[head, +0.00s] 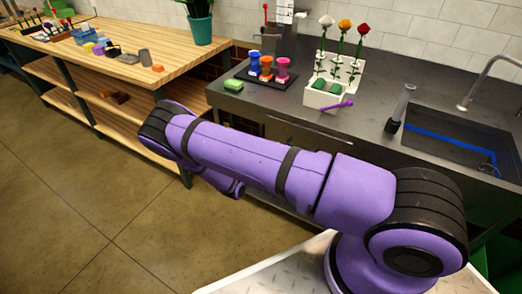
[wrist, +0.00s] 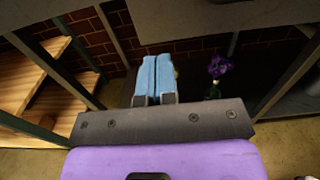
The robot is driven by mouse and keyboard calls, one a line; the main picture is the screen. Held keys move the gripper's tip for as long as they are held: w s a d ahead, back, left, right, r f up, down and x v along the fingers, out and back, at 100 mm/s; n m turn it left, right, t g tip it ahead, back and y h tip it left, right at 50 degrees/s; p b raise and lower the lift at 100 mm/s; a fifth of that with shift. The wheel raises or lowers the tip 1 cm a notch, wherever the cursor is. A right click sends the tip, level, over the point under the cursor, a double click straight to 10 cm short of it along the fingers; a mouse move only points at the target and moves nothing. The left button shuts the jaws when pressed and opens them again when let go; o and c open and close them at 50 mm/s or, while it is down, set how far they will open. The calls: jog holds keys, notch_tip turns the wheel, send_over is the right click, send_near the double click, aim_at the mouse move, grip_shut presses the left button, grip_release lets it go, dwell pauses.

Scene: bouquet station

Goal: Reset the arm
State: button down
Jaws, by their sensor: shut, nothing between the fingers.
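My purple arm stretches across the head view, in front of the dark counter (head: 380,92), and its far end is bent down low. The fingers are hidden there. In the wrist view my gripper (wrist: 156,72) shows its two blue fingers side by side, pressed together with nothing between them. It points toward the space under a worktop, with a dark brick wall behind. A purple flower (wrist: 219,66) shows to the right of the fingers, apart from them.
A wooden bench (head: 118,62) with small items and a plant pot (head: 200,29) stands left. The counter bears colored vases (head: 267,67), a white flower rack (head: 338,67), a white box (head: 322,97), a green block (head: 233,85) and a sink (head: 455,133). Floor (head: 70,190) at left is clear.

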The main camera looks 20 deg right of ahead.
jog(key=s+d+r+m+g+y, duration=0.15)
jog(key=s+r+m+g, duration=0.35)
jog(key=r, duration=0.7)
jog(key=s+d+r+m+g+y, duration=0.1)
jog(key=s+r+m+g+y, duration=0.15)
jog(key=r+m, duration=0.7)
jog(key=s+d+r+m+g+y, duration=0.1)
jog(key=s+r+m+g, duration=0.25)
jog(key=r, duration=1.15)
jog(key=s+a+r+m+t+y, duration=0.2)
jog(key=s+r+m+t+y, duration=0.1)
jog(key=s+r, duration=0.6)
jog(key=s+a+r+m+t+y, duration=0.1)
jog(key=s+r+m+y, duration=0.3)
jog(key=s+r, duration=0.6)
jog(key=s+t+y, duration=0.1)
jog(key=s+y, duration=0.1)
jog(key=s, duration=0.4)
jog(key=shift+s+a+r+t+y, duration=0.3)
jog(key=shift+s+a+t, duration=0.05)
jog(key=shift+a+t, duration=0.05)
